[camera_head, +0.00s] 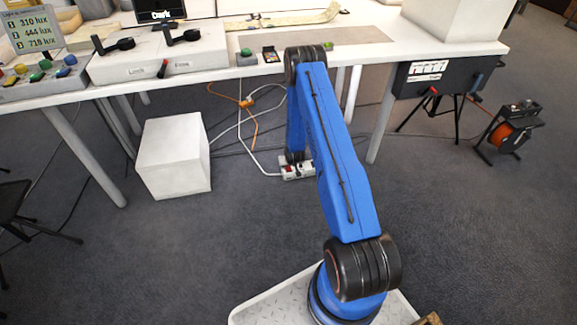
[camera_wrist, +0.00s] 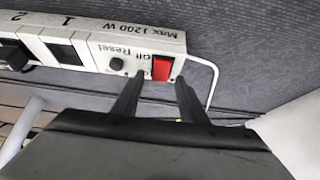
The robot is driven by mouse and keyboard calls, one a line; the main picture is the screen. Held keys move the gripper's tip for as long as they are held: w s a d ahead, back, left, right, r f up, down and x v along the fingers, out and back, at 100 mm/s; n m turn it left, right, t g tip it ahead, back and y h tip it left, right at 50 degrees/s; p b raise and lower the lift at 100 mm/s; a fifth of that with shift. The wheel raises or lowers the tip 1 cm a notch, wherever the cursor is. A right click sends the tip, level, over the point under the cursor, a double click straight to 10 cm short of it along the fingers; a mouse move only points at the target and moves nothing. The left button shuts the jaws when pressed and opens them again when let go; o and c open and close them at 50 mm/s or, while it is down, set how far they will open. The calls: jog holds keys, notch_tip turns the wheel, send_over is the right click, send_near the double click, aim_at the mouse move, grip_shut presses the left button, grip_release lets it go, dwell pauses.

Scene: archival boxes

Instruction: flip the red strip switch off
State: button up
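The white power strip (camera_head: 289,173) lies on the carpet under the table, partly behind my arm in the head view. In the wrist view the strip (camera_wrist: 93,45) runs across the top, with "Max 1200 W", "Reset" and "Off" lettering. The red switch (camera_wrist: 161,67) sits at its right end, beside a round dark reset button (camera_wrist: 116,64). My gripper (camera_wrist: 160,80) is open, its two dark fingers apart on either side of the red switch. I cannot tell whether they touch the strip or which way the switch is tipped.
A black plug (camera_wrist: 14,55) sits in the strip's left part. A white cable (camera_wrist: 214,88) leaves its right end. A white box (camera_head: 174,155) stands left of the strip. An orange cable (camera_head: 255,125) lies behind. The table (camera_head: 225,76) is above; open carpet lies right.

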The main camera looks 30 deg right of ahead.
jog(key=v, duration=1.7)
jog(key=shift+r, duration=0.2)
jog(key=shift+s, duration=0.1)
jog(key=s+a+r, duration=0.1)
jog(key=a+r, duration=0.2)
jog(key=r, duration=0.7)
jog(key=s+a+r, duration=0.1)
jog(key=a+r, duration=0.1)
jog(key=r, duration=0.7)
jog(key=s+a+r+n+y, duration=0.1)
jog(key=s+a+r, duration=0.3)
jog(key=r, duration=0.5)
jog(key=s+a+r+n, duration=0.1)
jog(key=s+a+r, duration=0.3)
jog(key=r, duration=0.5)
jog(key=s+a+r, duration=0.2)
jog(key=s+r, duration=0.2)
jog(key=s, duration=0.7)
jog(key=s+a+r, duration=0.2)
jog(key=s+r, duration=0.3)
jog(key=s, duration=0.6)
jog(key=s+a+r+n+g, duration=0.1)
jog(key=s+r, duration=0.4)
jog(key=s, duration=0.6)
jog(key=shift+a+y, duration=0.4)
jog(key=shift+a, duration=0.35)
